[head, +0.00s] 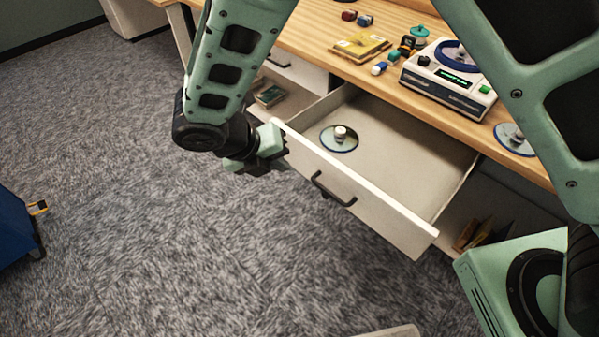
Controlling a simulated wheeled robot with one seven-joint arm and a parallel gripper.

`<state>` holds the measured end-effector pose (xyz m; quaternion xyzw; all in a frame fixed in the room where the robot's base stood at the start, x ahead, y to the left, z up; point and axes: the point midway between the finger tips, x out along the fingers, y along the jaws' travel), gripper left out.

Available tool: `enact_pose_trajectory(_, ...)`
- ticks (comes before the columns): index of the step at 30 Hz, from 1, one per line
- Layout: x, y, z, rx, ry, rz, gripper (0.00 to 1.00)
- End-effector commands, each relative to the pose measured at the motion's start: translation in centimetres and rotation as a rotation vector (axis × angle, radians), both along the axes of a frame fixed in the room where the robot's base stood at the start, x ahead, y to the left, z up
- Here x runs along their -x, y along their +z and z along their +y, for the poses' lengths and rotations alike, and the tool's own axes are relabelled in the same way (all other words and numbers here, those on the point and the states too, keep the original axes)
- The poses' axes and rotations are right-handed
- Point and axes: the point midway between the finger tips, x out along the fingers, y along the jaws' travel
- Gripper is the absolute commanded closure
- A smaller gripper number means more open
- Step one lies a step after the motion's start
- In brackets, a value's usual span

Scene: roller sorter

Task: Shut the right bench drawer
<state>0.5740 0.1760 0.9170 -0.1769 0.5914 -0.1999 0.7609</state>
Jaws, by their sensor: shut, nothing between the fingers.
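The right bench drawer (390,209) is pulled well out from under the wooden bench. Its white front has a dark bar handle (333,189). A round disc with a small light knob (339,138) lies inside the drawer near its left side. My gripper (262,163) is at the left end of the drawer front, on its outer side. It is shut and empty. The arm hides part of it, and I cannot tell whether it touches the drawer front.
The bench top (336,70) carries a white device with a display (448,80), a yellow booklet (361,46) and several small coloured items. Another drawer (290,72) is at the left. A blue cart (14,232) stands at the far left. Carpet in front of the drawer is clear.

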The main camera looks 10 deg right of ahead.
Motion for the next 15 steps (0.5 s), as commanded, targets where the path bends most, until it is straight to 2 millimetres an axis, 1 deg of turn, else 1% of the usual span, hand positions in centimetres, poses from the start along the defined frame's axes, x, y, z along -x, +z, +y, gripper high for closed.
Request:
enact_pose_trajectory(1, -0.7, -2.5, 0.8, 0.066, 0.117, 0.027, 1.0)
enact_pose_trajectory(3, -1.8, -4.5, 1.6, 0.153, 0.268, 0.063, 1.0)
enact_pose_trajectory(6, -3.0, -6.6, 2.4, 0.255, 0.428, 0.103, 1.0)
enact_pose_trajectory(10, -3.8, -7.9, 3.1, 0.333, 0.542, 0.133, 1.0)
enact_pose_trajectory(12, -4.0, -8.2, 3.1, 0.349, 0.564, 0.139, 1.0)
enact_pose_trajectory(15, -4.3, -8.5, 2.6, 0.346, 0.559, 0.139, 1.0)
